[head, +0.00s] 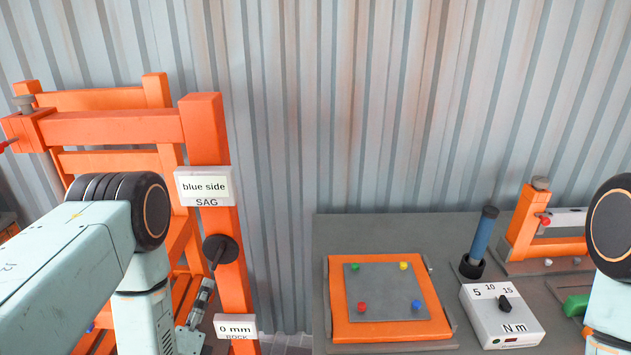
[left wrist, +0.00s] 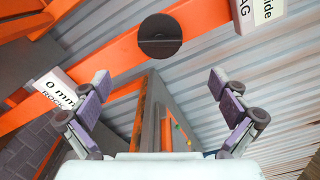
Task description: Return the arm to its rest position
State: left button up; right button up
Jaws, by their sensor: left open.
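My left arm (head: 75,260) reaches in from the left in the head view, bent down at its black-ringed joint. Part of my left gripper (head: 200,300) shows low beside the orange frame (head: 205,130). In the left wrist view my left gripper (left wrist: 160,92) is open, its two pads wide apart with nothing between them. Beyond it are an orange beam and a round black knob (left wrist: 160,36). My right arm (head: 608,270) shows only in part at the right edge; its gripper is out of view.
The frame carries a "blue side" SAG label (head: 204,186) and a "0 mm" ROCK label (head: 235,327). A grey bench (head: 385,232) at right holds an orange board (head: 345,328) with coloured pegs, a blue-handled tool (head: 482,238) and an Nm dial box (head: 500,315). A corrugated wall stands behind.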

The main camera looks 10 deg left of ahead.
aim_at(216, 260)
pick_arm(q)
jog(key=x, duration=1.2)
jog(key=shift+d, duration=0.1)
